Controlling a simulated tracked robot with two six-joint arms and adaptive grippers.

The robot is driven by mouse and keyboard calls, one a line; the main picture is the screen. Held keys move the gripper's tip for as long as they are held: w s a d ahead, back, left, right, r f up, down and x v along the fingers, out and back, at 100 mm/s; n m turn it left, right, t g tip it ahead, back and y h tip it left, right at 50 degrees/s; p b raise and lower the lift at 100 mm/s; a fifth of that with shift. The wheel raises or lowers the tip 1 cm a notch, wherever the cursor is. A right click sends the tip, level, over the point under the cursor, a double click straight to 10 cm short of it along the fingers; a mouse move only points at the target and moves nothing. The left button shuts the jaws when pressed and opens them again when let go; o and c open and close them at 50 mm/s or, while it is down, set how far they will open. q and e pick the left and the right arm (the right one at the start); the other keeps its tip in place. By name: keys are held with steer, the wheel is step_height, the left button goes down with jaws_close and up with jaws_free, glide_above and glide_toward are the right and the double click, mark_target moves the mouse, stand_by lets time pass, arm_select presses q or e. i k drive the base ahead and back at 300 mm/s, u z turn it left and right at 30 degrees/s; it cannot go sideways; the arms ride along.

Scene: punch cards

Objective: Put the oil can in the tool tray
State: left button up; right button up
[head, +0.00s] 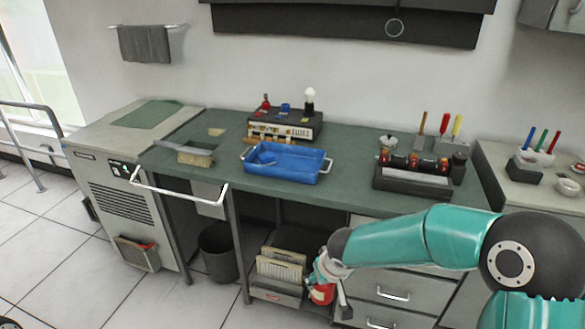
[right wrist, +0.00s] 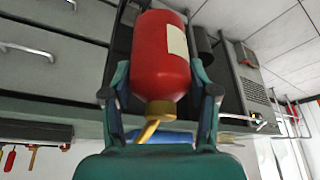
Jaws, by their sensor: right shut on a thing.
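The oil can is a red can with a pale label and a brass-coloured cap and spout; it is in the right wrist view (right wrist: 160,55) and low in the head view (head: 321,294). My right gripper (right wrist: 160,82) is shut on its body, one finger on each side. In the head view my right gripper (head: 328,272) holds it in front of the bench, below the worktop level. The blue tool tray (head: 325,172), with a handle at each end, sits on the green worktop, above and left of the can. My left gripper is not in view.
A black box with small items (head: 309,130) stands behind the tray. A brush (head: 195,157) lies to its left, and a rack of dark and red cylinders (head: 410,182) stands to its right. Drawers with handles (head: 393,294) and an open shelf of cards (head: 280,268) are near the can.

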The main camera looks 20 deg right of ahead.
mark_target(301, 163)
steer(key=i, duration=1)
